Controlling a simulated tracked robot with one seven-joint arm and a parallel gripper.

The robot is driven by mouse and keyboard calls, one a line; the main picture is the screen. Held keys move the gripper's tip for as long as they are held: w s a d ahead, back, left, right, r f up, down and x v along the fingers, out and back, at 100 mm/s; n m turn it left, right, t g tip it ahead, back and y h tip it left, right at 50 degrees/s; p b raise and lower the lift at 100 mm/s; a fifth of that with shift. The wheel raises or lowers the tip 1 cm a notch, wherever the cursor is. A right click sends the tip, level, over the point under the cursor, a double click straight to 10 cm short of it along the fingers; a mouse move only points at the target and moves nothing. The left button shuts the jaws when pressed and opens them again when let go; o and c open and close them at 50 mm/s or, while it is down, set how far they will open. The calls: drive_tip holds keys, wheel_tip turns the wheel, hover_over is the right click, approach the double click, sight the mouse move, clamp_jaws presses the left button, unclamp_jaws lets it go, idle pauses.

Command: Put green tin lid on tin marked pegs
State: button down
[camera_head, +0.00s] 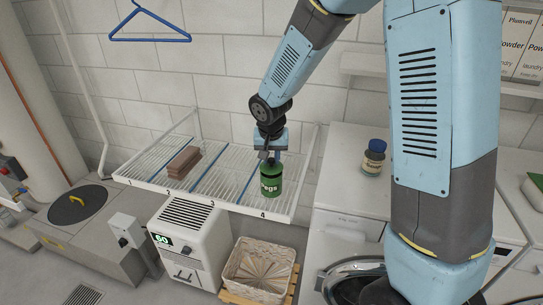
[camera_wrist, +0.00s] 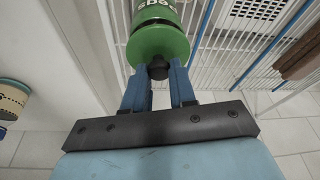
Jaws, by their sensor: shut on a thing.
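The green tin marked pegs (camera_head: 271,187) stands upright on the white wire rack in bay 4; part of it shows at the top of the wrist view (camera_wrist: 157,10). The green lid (camera_wrist: 158,43) is a round disc with a black knob (camera_wrist: 158,70). My gripper (camera_wrist: 158,76) is shut on that knob with its blue fingers either side. In the head view my gripper (camera_head: 269,158) is directly above the tin. The lid is over the tin's mouth, with a dark band between them in the wrist view. I cannot tell whether it touches the rim.
Brown blocks (camera_head: 184,162) are stacked on the rack to the left. A blue-lidded jar (camera_head: 373,158) stands on the white machine at right. A heater (camera_head: 190,240) and a wicker basket (camera_head: 259,268) are below the rack. The rack space left of the tin is clear.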

drive_tip(key=shift+f, duration=0.8)
drive_tip(key=c, duration=0.8)
unclamp_jaws()
drive_tip(key=shift+c, duration=0.2)
drive_tip(key=shift+r, duration=0.15)
drive_tip(key=v, duration=1.3)
drive_tip(key=shift+r, duration=0.15)
drive_tip(key=shift+s, duration=0.15)
drive_tip(key=s+d+r+t, duration=0.1)
drive_tip(key=s+d+r, duration=0.8)
drive_tip(key=d, duration=0.4)
drive_tip(key=s+d+r+n+t, duration=0.1)
drive_tip(key=s+d, duration=0.5)
drive_tip(key=s, duration=0.6)
drive_tip(key=shift+s+d+r, duration=0.2)
drive_tip(key=shift+s+r, duration=0.1)
drive_tip(key=shift+r, duration=0.35)
